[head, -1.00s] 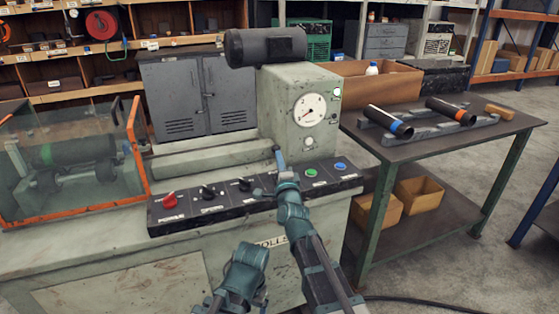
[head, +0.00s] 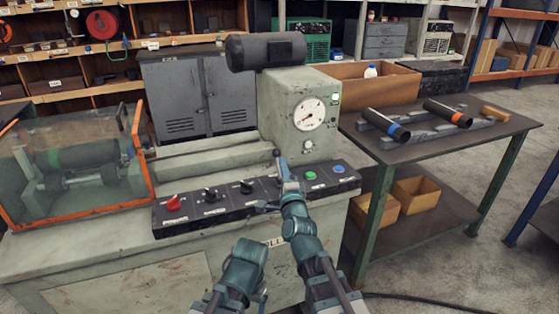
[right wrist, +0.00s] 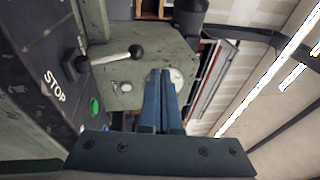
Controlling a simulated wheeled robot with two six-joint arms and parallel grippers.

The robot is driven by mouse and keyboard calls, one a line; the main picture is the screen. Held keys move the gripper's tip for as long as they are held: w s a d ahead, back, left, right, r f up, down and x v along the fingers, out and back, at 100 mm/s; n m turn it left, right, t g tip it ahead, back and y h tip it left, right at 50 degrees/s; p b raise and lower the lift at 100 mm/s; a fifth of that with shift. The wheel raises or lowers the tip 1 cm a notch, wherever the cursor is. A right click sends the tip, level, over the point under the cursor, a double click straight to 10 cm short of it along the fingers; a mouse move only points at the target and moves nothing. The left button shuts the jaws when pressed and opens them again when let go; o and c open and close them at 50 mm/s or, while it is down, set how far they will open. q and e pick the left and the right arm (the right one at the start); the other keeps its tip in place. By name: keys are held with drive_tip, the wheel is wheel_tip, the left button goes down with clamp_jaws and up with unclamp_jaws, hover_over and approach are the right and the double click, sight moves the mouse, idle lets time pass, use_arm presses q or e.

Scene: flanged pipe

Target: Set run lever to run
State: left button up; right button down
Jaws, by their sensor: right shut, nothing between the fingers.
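The run lever (head: 276,154) stands up from the sloped black control panel on the machine. Its black ball end shows just left of my right fingertips. In the right wrist view the lever (right wrist: 112,57) has a bright metal shaft and a black ball, with a STOP label (right wrist: 54,87) beside its base. My right gripper (head: 285,168) is over the panel with its blue fingers shut and empty. In the wrist view the fingers (right wrist: 162,95) are on the ball's right side and look apart from it. The gripper hides part of the panel around the lever.
The panel holds a red knob (head: 173,203), black knobs (head: 210,194), a green button (head: 311,175) and a blue button (head: 338,169). An orange-framed guard (head: 138,145) is at left. A gauge (head: 309,114) rises behind. A side table (head: 440,142) holds pipes.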

use_arm(q)
drive_tip(key=shift+s+a+r+p, duration=0.1)
drive_tip(key=shift+s+r+p, duration=0.25)
drive_tip(key=shift+r, duration=0.25)
drive_tip(key=shift+s+a+r+p, duration=0.1)
drive_tip(key=shift+s+r+p, duration=0.1)
drive_tip(key=shift+r+p, duration=0.3)
use_arm(e)
drive_tip(key=s, duration=0.1)
drive_tip(key=s+r, duration=0.1)
drive_tip(key=s, duration=0.1)
drive_tip(key=s+r, duration=0.1)
drive_tip(key=s, duration=0.1)
drive_tip(key=shift+d+r, duration=0.15)
drive_tip(key=shift+d, duration=0.1)
